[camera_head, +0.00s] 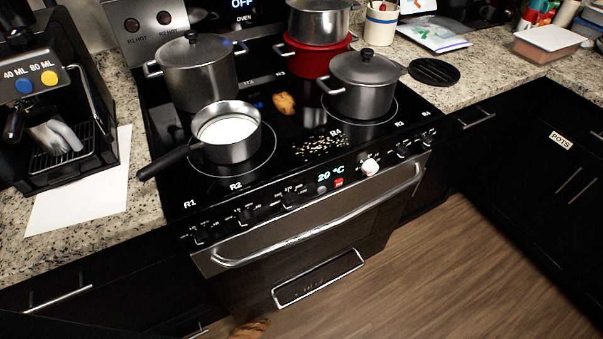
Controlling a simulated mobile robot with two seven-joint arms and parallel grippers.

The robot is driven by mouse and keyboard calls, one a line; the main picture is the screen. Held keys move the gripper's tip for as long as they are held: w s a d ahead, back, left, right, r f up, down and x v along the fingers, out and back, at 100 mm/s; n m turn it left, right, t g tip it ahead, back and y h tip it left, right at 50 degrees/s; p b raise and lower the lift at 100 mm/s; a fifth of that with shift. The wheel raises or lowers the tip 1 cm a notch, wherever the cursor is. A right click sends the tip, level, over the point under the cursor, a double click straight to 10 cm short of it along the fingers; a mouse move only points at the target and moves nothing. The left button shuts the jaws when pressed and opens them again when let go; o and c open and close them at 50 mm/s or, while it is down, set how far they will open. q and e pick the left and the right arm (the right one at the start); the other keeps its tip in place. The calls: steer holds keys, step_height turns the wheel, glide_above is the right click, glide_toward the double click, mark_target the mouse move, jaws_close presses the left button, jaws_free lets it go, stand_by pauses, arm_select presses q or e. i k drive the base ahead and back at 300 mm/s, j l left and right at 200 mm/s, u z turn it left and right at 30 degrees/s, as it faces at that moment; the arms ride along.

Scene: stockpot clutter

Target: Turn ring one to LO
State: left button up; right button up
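The black stove (300,150) has a row of dark knobs along its front edge. The label R1 is printed on the glass at the front left, and the dark knob below it (203,236) is the leftmost of the row. Small marks sit around the knob, but its setting is too small and dark to read. The label R2 and another dark knob (246,215) are just to its right. The display in the middle of the panel reads 20 °C. Neither of my grippers is in view.
A saucepan of white liquid (232,149) stands on the front left ring, its black handle (166,162) pointing left over the stove's edge. Lidded pots (196,75) (362,88) stand behind and right. A coffee machine (60,110) is at left. A silver oven handle (320,222) runs below the knobs.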

mark_target(205, 237)
steer(key=u, duration=0.95)
